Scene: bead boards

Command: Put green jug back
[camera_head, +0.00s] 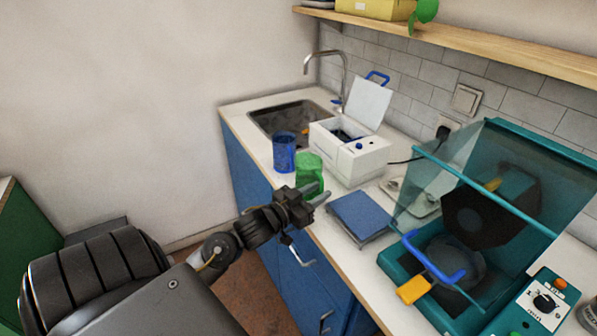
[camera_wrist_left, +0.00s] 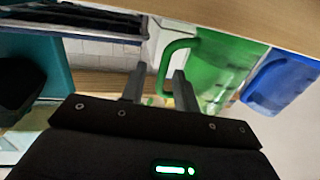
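The green jug (camera_head: 310,170) stands on the white counter near its front edge, beside the blue jug (camera_head: 284,152). My left gripper (camera_head: 321,190) is at the jug's near side, coming in from the left. In the left wrist view the green jug (camera_wrist_left: 220,68) is just ahead of the gripper (camera_wrist_left: 158,72). Its handle (camera_wrist_left: 165,68) appears between the two spread fingers. The fingers look open and not closed on the handle. The gripper partly covers the jug's lower part in the head view. My right gripper is not in view.
A white box-like device (camera_head: 352,155) with a raised lid stands behind the jug. A blue flat-topped scale (camera_head: 359,215) lies to the right, then a teal machine (camera_head: 393,262) with a clear hood. The sink (camera_head: 262,122) is farther back. A wooden shelf (camera_head: 480,45) hangs above.

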